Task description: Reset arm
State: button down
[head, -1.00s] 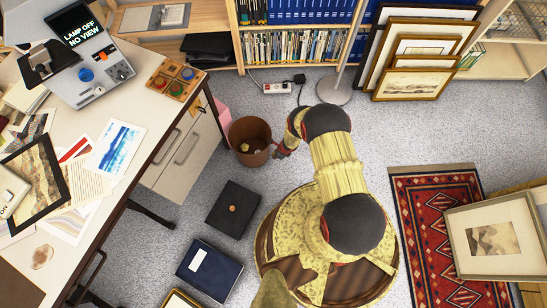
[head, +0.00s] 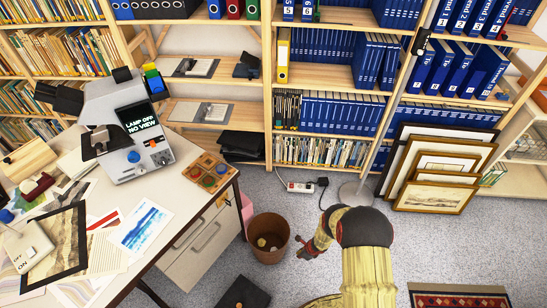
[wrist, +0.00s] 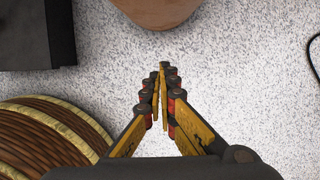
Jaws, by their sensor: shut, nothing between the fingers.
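My gripper (wrist: 162,75) is shut and empty in the wrist view, its yellow and dark fingers together above the speckled grey floor. In the head view my gripper (head: 301,254) is small and sits just right of a brown waste bin (head: 268,240). My yellow and dark arm is bent, with its end toward the bin. The bin's brown side also shows at the top of the wrist view (wrist: 158,10), ahead of the fingertips and apart from them.
A desk (head: 185,190) with a grey device (head: 128,135) and framed prints stands at left. Shelves (head: 268,90) of blue binders line the back. Framed pictures (head: 437,165) lean at right beside a lamp base (head: 357,194). A power strip (head: 298,187) lies on the floor. A dark box (head: 243,294) is near the bin.

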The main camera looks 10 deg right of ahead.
jog(key=s+a+r+n+g+y, duration=0.2)
jog(key=s+a+r+n+y, duration=0.1)
jog(key=s+a+n, duration=0.4)
jog(key=w+r+n+g, duration=0.2)
jog(key=r+n, duration=0.4)
jog(key=r, duration=1.5)
jog(key=w+r+n+g, duration=0.1)
jog(key=r+n, duration=0.5)
jog(key=r, duration=1.5)
jog(key=s+r+n+t+h, duration=0.1)
jog(key=s+r, duration=0.5)
jog(key=r, duration=0.8)
jog(key=s+d+r+n+t+h, duration=0.1)
jog(key=s+r+n+t, duration=0.3)
jog(key=r, duration=1.1)
jog(key=s+d+r+n+t+h, duration=0.1)
jog(key=s+r, duration=0.6)
jog(key=r, duration=0.8)
jog(key=shift+s+d+n+t+h, duration=0.3)
jog(key=shift+n+t+h, duration=0.6)
jog(key=shift+t+h, duration=0.25)
